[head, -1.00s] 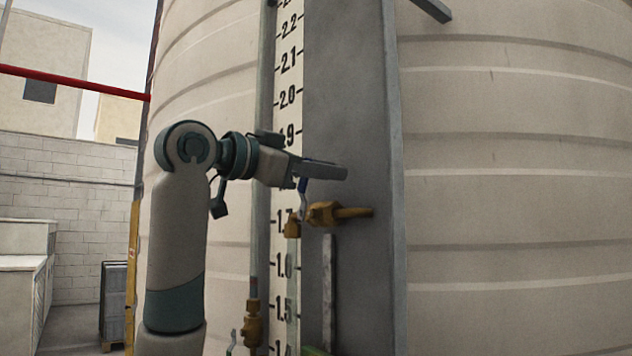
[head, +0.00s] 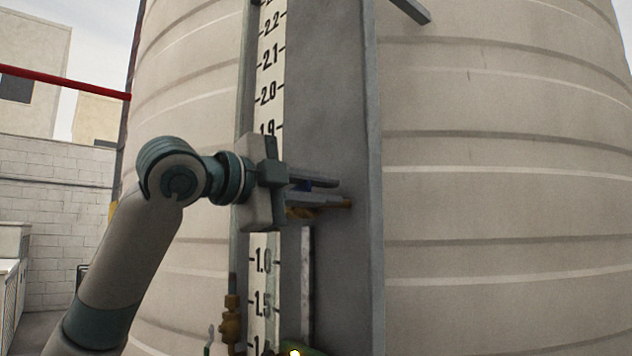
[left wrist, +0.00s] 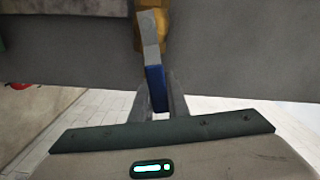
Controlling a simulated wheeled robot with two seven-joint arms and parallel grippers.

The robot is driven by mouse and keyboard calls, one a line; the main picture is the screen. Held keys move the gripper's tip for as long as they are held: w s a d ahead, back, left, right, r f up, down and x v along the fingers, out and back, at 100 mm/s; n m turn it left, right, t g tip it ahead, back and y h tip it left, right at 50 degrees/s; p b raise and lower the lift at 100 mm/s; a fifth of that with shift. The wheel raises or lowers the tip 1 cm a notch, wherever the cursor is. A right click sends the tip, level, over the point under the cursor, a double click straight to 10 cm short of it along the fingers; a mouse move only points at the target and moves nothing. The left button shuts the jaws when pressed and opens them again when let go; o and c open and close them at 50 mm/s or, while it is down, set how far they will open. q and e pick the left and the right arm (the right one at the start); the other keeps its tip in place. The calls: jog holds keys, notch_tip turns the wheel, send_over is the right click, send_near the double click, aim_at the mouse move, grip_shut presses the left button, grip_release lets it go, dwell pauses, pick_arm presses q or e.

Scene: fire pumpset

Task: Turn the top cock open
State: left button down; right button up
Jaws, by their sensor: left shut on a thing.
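The top cock (head: 340,202) is a brass valve on the grey upright beside the gauge scale. In the head view it is mostly hidden behind my left gripper (head: 325,191). In the left wrist view its brass body (left wrist: 151,22) shows at the top, with a lever that has a grey metal part and a blue sleeve (left wrist: 155,78). My left gripper also shows in the left wrist view (left wrist: 160,90), with its fingers on both sides of the blue sleeve, shut on it. My right gripper is not in view.
The number scale (head: 268,95) runs up the grey upright (head: 325,90) on the large ribbed tank (head: 500,200). A lower brass cock (head: 231,325) sits at the bottom left of the scale. A red pipe (head: 60,83) crosses at the left.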

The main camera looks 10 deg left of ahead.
pick_arm(q)
jog(key=shift+f+m, duration=0.8)
jog(key=shift+m, duration=0.5)
jog(key=c, duration=1.7)
grip_release()
jog(key=shift+a+f, duration=0.1)
jog(key=shift+a, duration=0.15)
jog(key=shift+s, duration=0.1)
